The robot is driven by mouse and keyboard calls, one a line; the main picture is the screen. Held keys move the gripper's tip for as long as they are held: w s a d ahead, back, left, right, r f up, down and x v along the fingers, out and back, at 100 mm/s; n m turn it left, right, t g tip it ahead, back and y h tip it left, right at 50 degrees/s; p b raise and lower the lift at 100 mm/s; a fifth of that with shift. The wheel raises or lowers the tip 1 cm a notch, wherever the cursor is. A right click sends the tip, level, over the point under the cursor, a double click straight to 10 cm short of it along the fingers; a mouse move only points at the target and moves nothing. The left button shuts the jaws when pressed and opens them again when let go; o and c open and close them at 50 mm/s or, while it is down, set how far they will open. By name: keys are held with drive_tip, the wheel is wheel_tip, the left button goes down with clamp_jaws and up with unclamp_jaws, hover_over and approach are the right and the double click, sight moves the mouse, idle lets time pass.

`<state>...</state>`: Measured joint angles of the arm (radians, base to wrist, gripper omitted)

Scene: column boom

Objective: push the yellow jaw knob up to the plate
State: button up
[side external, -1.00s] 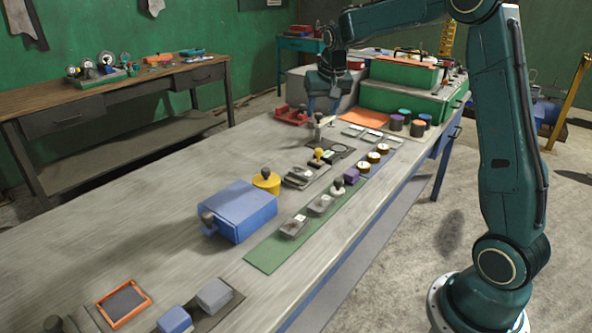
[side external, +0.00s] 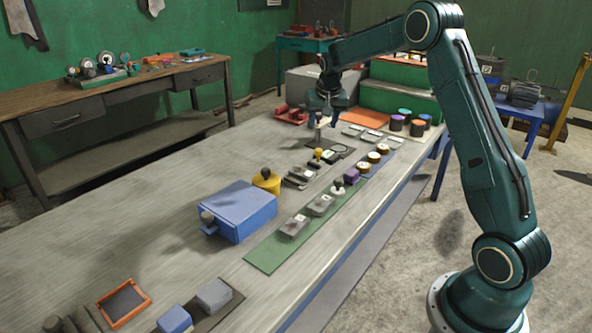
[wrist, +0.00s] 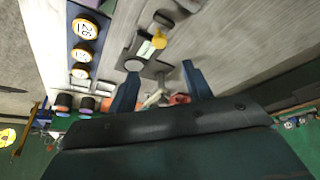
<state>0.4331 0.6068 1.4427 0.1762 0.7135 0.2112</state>
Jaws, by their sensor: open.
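The yellow knob (side external: 318,153) stands on a small dark fixture in the middle of the bench. It also shows in the wrist view (wrist: 159,41), beside a pale block (wrist: 146,50). I cannot tell for sure which part is the plate. My gripper (side external: 324,121) is open above the bench, beyond the yellow knob in the side view. In the wrist view its two fingers (wrist: 160,78) are apart, with a grey upright handle (wrist: 158,97) showing between them. Whether the fingers touch this handle is unclear. The yellow knob lies apart from the fingers.
A yellow pot (side external: 266,180) and a blue box (side external: 238,212) stand nearer the camera. A red tray (side external: 291,115) lies behind left. The bench's left side is largely clear.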

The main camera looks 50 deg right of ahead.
sight(319, 149)
drive_tip(key=x, duration=1.2)
drive_tip(key=shift+f, duration=0.1)
drive_tip(key=shift+c, duration=0.4)
